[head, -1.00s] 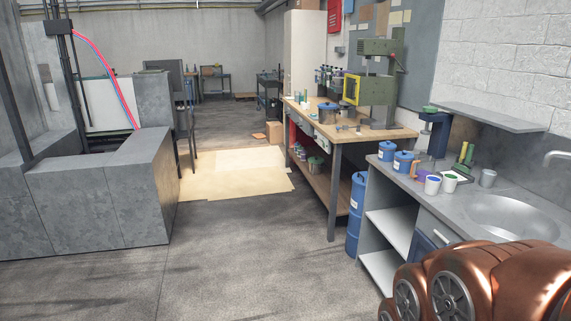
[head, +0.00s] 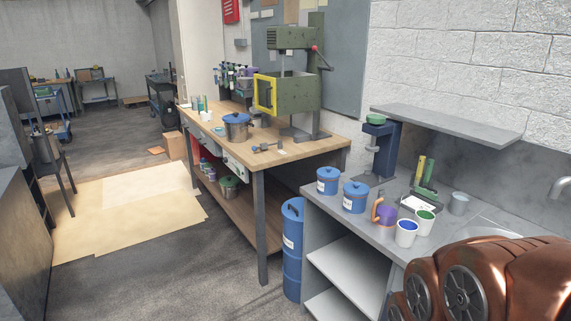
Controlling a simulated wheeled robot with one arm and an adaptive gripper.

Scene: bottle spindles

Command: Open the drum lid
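A tall blue drum (head: 292,262) with a white label stands upright on the floor, between the wooden bench and the grey counter. Its top shows at bench-leg height, and the counter hides part of its right side. Two small blue drum-shaped cans with lids on stand on the left end of the counter: one at the back left (head: 327,184) and one nearer (head: 355,200). I cannot tell which of these the task means. My copper-coloured arm fills the lower right corner. My gripper is out of view.
The wooden bench (head: 215,147) holds a lidded pot (head: 236,129) and a green press (head: 297,85). On the grey counter (head: 345,222) are a purple mug (head: 386,214), two white cups (head: 407,233) and a tray (head: 420,204). Open floor (head: 160,265) lies left of the bench.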

